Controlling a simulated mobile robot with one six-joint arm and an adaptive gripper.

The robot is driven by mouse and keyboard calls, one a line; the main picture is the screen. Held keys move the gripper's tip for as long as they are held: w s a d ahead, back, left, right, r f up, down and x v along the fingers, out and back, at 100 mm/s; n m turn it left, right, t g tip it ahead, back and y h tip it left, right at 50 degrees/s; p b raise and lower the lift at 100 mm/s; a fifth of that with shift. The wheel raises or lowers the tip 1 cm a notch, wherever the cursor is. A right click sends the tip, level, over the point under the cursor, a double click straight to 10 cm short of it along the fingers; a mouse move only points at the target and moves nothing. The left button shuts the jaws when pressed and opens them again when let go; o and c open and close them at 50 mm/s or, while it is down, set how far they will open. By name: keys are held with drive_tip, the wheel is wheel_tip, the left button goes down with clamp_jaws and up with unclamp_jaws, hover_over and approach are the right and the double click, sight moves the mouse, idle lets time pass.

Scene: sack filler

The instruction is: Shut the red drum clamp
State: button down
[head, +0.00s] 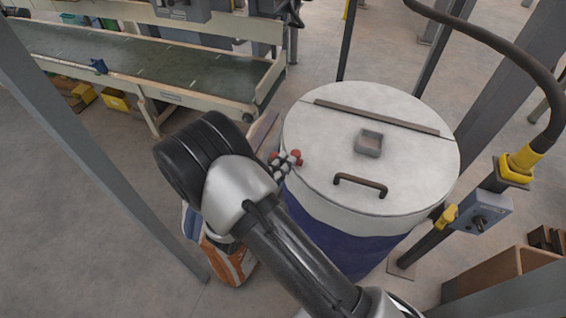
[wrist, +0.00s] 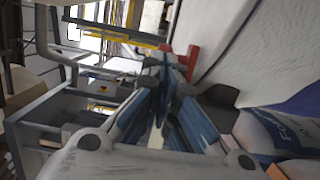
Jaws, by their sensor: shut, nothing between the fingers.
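The red drum clamp (head: 296,154) shows as a small red part at the left rim of the white-lidded drum (head: 330,110). In the wrist view a red part of the clamp (wrist: 192,62) stands just beyond and right of my fingertips, beside the pale drum wall. My gripper (wrist: 168,62) is shut and empty, with its fingers pointing toward the clamp. I cannot tell whether the tips touch it. In the head view my arm hides most of the gripper, and the clamp's lever position is unclear.
The lid carries a brown handle (head: 360,184) and a small grey box (head: 369,143). A conveyor (head: 160,70) runs at the back left. An orange-and-white sack (head: 232,262) lies below my arm. A grey control box (head: 484,211) and posts stand right.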

sight(293, 154)
drive_tip(key=shift+w+d+b, duration=0.25)
drive_tip(key=shift+d+b, duration=0.2)
drive_tip(key=shift+b, duration=0.2)
drive_tip(key=shift+w+d+n+t+y+b, duration=0.6)
drive_tip(key=shift+w+d+n+y+b, duration=0.15)
drive_tip(key=shift+y+b, duration=0.35)
drive_tip(key=shift+w, duration=0.25)
